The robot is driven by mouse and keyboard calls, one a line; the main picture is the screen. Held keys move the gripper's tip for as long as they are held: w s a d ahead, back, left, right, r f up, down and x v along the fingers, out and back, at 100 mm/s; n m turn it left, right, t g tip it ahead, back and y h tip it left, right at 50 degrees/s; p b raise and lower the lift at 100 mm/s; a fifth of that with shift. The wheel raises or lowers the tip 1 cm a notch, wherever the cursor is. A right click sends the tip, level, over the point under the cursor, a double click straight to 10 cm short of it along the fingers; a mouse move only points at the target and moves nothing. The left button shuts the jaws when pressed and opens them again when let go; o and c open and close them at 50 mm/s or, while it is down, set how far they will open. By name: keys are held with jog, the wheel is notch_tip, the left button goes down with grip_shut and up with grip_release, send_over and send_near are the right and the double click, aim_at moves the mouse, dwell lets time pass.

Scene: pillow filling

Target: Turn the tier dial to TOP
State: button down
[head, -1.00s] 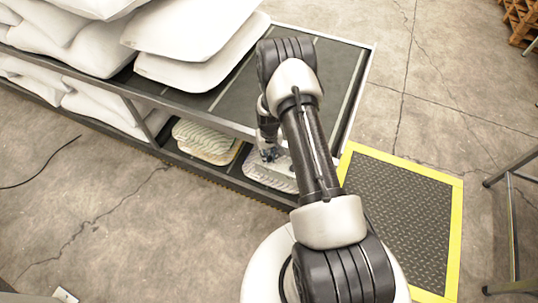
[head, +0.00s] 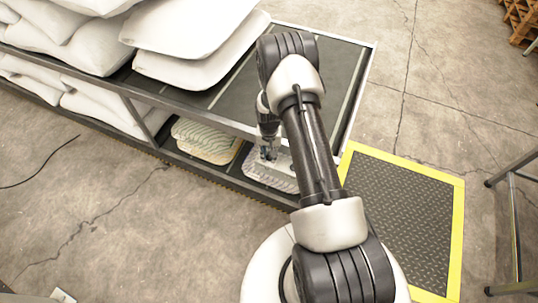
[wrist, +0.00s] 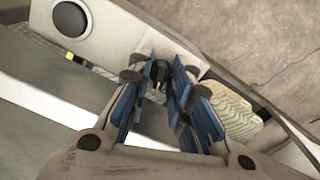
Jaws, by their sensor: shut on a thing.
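The tier dial shows in the wrist view as a small dark knob (wrist: 159,71) on a pale grey panel (wrist: 120,40). My gripper (wrist: 162,84) has its blue-padded fingers on either side of this knob, shut on it. The fingers cover most of the knob, so its pointer and any TOP mark cannot be read. In the head view my gripper (head: 268,152) is at the front of the rack's lower level, below the top deck's edge, partly hidden by my arm. The dial cannot be made out there.
A round dark button (wrist: 70,19) sits on the panel beside the dial. White pillows (head: 195,40) are stacked on the rack's top deck (head: 335,60). Patterned pads (head: 207,140) lie on the lower level. A yellow-edged mat (head: 405,215) lies right of my base.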

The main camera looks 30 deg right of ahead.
jog(key=m+b, duration=0.1)
jog(key=m, duration=0.5)
jog(key=shift+m+b, duration=0.3)
jog(key=shift+b, duration=0.1)
jog(key=m+b, duration=0.1)
jog(key=m, duration=0.4)
jog(key=shift+w, duration=0.1)
jog(key=c, duration=1.7)
grip_release()
notch_tip(320, 180, up, 12)
